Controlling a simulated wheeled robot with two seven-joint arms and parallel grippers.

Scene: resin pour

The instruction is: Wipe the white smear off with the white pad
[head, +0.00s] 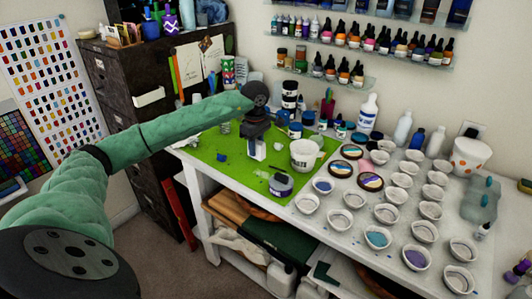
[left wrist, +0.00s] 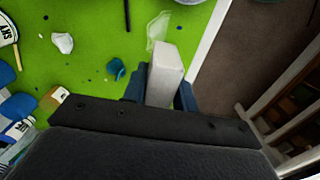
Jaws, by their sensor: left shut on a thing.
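My left gripper (head: 256,156) points down over the green mat (head: 205,157), near the table's left edge. It is shut on the white pad (head: 260,151), a pale block. In the left wrist view the white pad (left wrist: 166,73) stands between the two blue fingers of the gripper (left wrist: 160,97). A whitish, see-through smear (left wrist: 157,28) lies on the green mat just beyond the pad's end, close to the mat's edge. In the head view I cannot make out the smear. I cannot tell whether the pad touches the mat. My right gripper is not in view.
A white tub (head: 303,155) and a grey-purple jar (head: 280,186) stand right of the gripper. A blue scrap (left wrist: 116,69) and a crumpled white piece (left wrist: 62,42) lie on the mat. Several white cups (head: 386,213) fill the table's right side. Bottles stand along the back.

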